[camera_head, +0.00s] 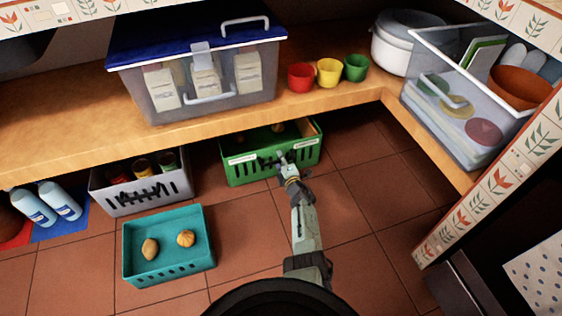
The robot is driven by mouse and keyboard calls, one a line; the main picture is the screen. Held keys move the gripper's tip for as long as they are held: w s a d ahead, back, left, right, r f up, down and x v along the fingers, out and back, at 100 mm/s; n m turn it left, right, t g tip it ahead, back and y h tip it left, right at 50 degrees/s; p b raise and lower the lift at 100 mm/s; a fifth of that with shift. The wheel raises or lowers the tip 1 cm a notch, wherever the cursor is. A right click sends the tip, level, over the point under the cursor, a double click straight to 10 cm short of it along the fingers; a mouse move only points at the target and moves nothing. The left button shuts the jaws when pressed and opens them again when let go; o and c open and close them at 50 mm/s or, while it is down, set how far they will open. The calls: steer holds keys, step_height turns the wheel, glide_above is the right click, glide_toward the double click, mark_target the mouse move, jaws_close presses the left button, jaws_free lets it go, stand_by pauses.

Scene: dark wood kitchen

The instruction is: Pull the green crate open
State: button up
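The green crate (246,172) stands on the tiled floor, mostly under the low wooden shelf, with its slotted front facing me. Some brownish round items lie inside it, partly hidden by the shelf edge. My gripper (280,158) is at the crate's front wall, near the top rim and right of its middle. It overlaps the front wall in the picture; I cannot tell whether it touches or grips it. The fingers are small and dark here, and their opening is not clear.
A grey crate (158,191) with jars stands left of the green crate. A teal crate (160,274) with two round items sits nearer. The wooden shelf (330,105) overhangs the green crate, and a post (485,200) stands right. Floor right of my arm is clear.

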jaws_close()
stand_by(0.7)
